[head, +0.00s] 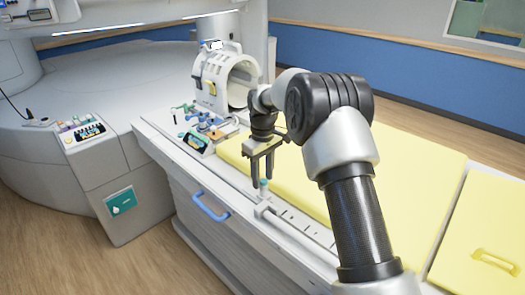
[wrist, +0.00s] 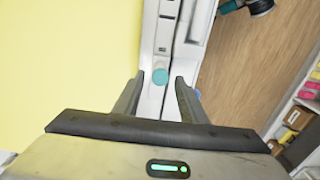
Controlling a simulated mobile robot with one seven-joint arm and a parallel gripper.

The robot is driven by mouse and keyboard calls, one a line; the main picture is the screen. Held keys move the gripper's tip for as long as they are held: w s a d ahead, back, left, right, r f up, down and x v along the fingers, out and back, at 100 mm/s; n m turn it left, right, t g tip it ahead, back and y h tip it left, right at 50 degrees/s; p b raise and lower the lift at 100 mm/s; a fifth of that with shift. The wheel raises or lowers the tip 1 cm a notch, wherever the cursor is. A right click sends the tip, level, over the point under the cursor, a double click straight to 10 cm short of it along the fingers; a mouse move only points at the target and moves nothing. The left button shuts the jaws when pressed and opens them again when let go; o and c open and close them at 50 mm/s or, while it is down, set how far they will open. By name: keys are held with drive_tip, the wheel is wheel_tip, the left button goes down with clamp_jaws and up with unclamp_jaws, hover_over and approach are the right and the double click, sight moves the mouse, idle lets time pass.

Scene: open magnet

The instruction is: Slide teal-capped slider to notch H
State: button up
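The teal-capped slider (head: 264,184) stands upright on the rail along the near side of the patient table. Its round teal cap (wrist: 160,76) shows from above in the wrist view. My gripper (head: 262,180) points down over the slider with its fingers spread. In the wrist view my open gripper (wrist: 157,88) has one finger on each side of the cap, with gaps between. The slotted rail (head: 300,224) runs along the table edge with dark notch marks. No letter H is readable in either view.
A yellow mattress (head: 415,150) lies beside the rail. A white ring-shaped coil (head: 212,78) and small blue and green parts (head: 186,113) sit at the table's far end. A blue handle (head: 210,209) sticks out from the table's side.

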wheel_tip(320, 180, up, 16)
drive_tip(key=p, duration=0.1)
drive_tip(key=shift+f, duration=0.25)
